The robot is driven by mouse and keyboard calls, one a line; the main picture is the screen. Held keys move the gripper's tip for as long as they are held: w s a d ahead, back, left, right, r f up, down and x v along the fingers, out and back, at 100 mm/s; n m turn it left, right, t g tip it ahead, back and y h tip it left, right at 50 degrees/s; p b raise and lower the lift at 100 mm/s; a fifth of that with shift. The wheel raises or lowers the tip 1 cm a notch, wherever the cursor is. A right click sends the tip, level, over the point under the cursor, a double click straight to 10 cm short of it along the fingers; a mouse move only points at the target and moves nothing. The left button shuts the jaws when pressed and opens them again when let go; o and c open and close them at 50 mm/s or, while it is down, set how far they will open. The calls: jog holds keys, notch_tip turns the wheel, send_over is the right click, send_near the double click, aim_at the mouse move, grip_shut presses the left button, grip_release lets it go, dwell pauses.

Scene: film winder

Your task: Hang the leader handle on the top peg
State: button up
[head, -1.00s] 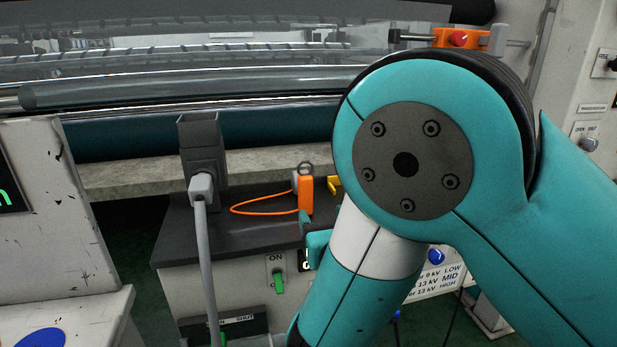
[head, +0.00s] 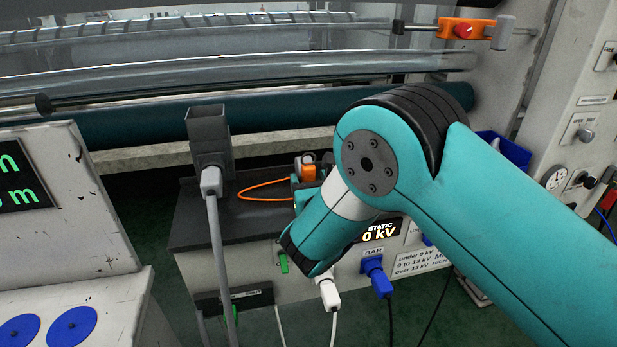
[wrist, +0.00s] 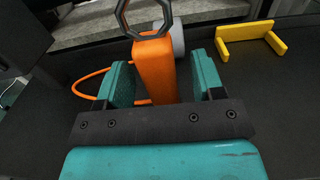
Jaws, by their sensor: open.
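The leader handle appears to be the orange block with a dark metal ring on top and an orange cord loop; it stands on the dark cabinet top in the head view (head: 308,172) and in the wrist view (wrist: 155,68). My gripper (wrist: 163,76) is open, with one teal finger on each side of the handle. A gap shows on the right; whether the left finger touches cannot be told. In the head view my gripper (head: 306,184) is partly hidden behind my arm. I cannot make out the top peg for certain.
A yellow bracket (wrist: 250,42) lies to the right of the handle. A grey post with a plug (head: 209,150) stands to the left on the cabinet (head: 205,225). Rollers (head: 130,122) run behind. An orange box with a red button (head: 462,30) is at the upper right.

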aim_at(310, 167)
jog(key=c, duration=1.1)
jog(key=shift+r, duration=0.1)
notch_tip(310, 167, up, 20)
jog(key=p, duration=0.2)
jog(key=shift+p, duration=0.4)
